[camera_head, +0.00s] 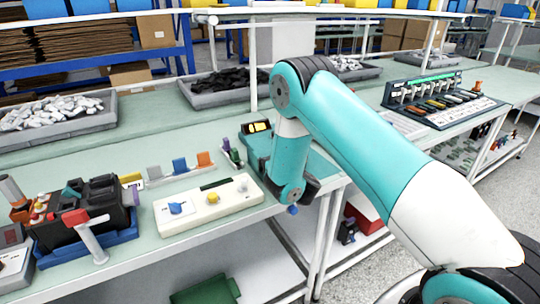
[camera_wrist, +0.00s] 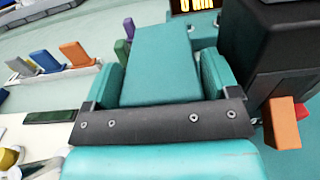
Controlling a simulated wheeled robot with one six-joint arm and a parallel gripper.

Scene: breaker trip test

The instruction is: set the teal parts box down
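The teal parts box appears in the wrist view as a plain teal block (camera_wrist: 160,70) between the two teal fingers of my gripper (camera_wrist: 162,82). The fingers lie along its left and right sides with no clear gap, so my gripper looks shut on it. In the head view my arm hides the fingers and most of this spot; a flat teal surface (camera_head: 258,147) shows behind the arm at the bench's front edge. I cannot tell whether the box touches the bench.
A small display with yellow digits (camera_head: 257,127) stands just beyond. A cream control panel with knobs (camera_head: 208,205) and coloured clips (camera_head: 179,165) lie to the left. A black device on a blue tray (camera_head: 85,215) is farther left. Grey bins (camera_head: 55,130) line the back. Bare bench (camera_head: 150,115) lies between.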

